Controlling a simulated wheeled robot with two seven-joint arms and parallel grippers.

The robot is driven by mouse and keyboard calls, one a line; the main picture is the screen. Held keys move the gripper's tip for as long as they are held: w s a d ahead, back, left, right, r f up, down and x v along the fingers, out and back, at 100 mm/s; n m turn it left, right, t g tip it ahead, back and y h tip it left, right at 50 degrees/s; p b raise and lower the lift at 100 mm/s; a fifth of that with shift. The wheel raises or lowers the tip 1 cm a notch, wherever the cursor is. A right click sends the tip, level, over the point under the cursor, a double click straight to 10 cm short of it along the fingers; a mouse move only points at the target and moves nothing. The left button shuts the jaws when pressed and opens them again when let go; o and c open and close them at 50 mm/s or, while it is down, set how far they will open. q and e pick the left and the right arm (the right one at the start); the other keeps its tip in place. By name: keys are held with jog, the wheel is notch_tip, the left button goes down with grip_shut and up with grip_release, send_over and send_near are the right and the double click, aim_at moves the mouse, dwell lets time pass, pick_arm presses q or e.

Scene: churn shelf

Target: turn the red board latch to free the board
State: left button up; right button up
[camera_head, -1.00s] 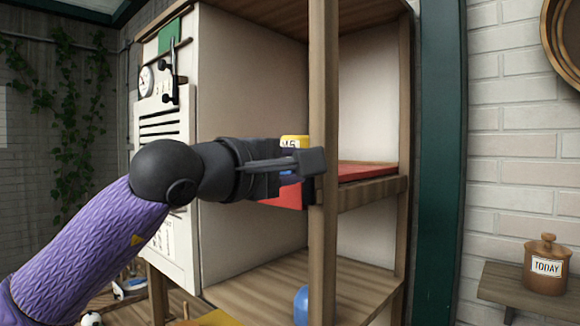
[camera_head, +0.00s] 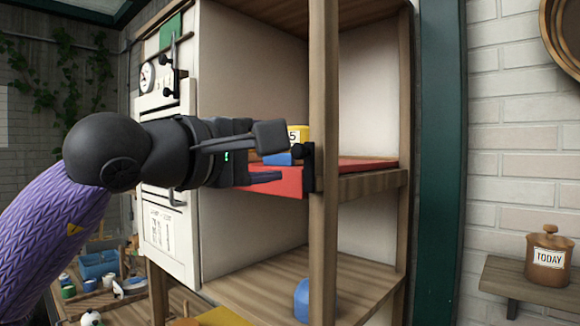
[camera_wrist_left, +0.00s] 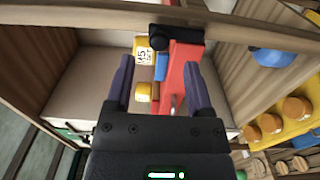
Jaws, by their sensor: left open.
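The red board (camera_head: 290,184) lies on the middle shelf, its front end sticking out beside the wooden front post. A dark latch-like piece (camera_head: 309,152) sits on that post at board height. In the left wrist view the board (camera_wrist_left: 183,62) runs between and past my fingertips, and the dark piece (camera_wrist_left: 157,40) is just beyond them. My left gripper (camera_head: 268,156) is open and empty, left of the post, its fingers pointing toward it. It also shows in the left wrist view (camera_wrist_left: 159,66). My right gripper is not in view.
A yellow numbered block (camera_head: 298,133) and a blue block (camera_head: 277,159) are by the board. The wooden post (camera_head: 323,230) stands right of my gripper. A blue object (camera_head: 302,299) is on the lower shelf. A white panel with levers (camera_head: 168,235) is at the left.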

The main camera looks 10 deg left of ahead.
pick_arm(q)
jog(key=b+v, duration=0.1)
jog(key=v, duration=0.4)
